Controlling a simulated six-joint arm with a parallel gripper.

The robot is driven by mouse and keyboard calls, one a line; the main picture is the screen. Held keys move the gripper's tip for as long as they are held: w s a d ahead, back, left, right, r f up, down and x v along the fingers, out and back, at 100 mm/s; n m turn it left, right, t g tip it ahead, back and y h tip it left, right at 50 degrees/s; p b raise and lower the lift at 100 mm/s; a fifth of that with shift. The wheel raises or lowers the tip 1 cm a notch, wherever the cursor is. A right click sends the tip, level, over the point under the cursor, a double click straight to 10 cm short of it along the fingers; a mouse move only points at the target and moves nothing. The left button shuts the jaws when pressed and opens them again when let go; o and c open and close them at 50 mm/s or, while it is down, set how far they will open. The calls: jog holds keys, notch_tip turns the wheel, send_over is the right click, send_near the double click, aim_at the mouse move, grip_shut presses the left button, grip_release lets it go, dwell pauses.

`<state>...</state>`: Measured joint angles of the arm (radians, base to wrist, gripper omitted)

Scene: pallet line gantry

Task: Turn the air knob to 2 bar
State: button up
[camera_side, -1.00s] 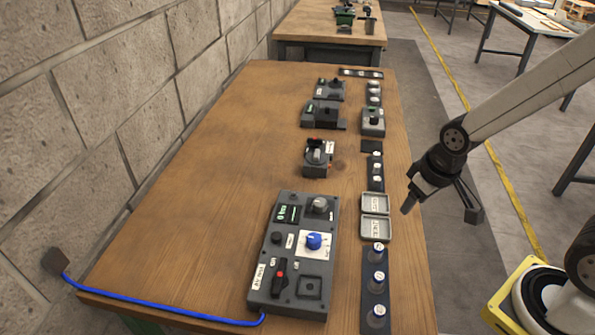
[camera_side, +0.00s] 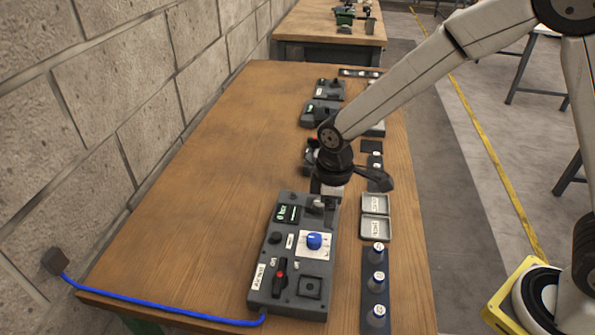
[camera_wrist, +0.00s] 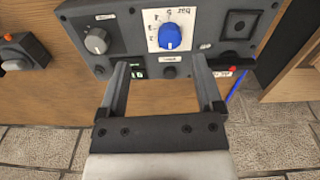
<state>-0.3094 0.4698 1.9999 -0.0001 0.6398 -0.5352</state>
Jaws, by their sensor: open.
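The blue knob (camera_side: 314,241) sits on a white dial plate on the dark grey control box (camera_side: 262,290). In the wrist view the blue knob (camera_wrist: 170,37) shows just beyond my open fingers, with its scale marks too small to read surely. My gripper (camera_side: 348,186) is open and empty over the far end of the box in the side view. In the wrist view my gripper (camera_wrist: 160,66) points toward the box, with nothing between its fingers. A green-lit display (camera_side: 288,213) on the box seems to read 0 bar. The fingers' height above the box is unclear.
The box also carries a grey knob (camera_wrist: 95,40) and a red-tipped switch (camera_side: 280,275). Grey trays (camera_side: 375,203) and a strip of several small pieces (camera_side: 375,285) lie to its right. A blue hose (camera_side: 165,311) runs along the front edge. The table's left is clear.

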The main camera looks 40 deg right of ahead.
aim_at(314, 237)
jog(key=shift+w+a+f+n, duration=0.15)
jog(key=shift+a+f+n, duration=0.1)
jog(key=shift+a, duration=0.2)
jog(key=shift+w+a+f+n, duration=0.1)
jog(key=shift+w+a+n, duration=0.1)
jog(key=shift+a+n, duration=0.15)
jog(key=shift+w+a+f+n, duration=0.15)
jog(key=shift+a+f+n, duration=0.05)
jog(key=shift+a, duration=0.3)
jog(key=shift+f, duration=3.85)
grip_shut()
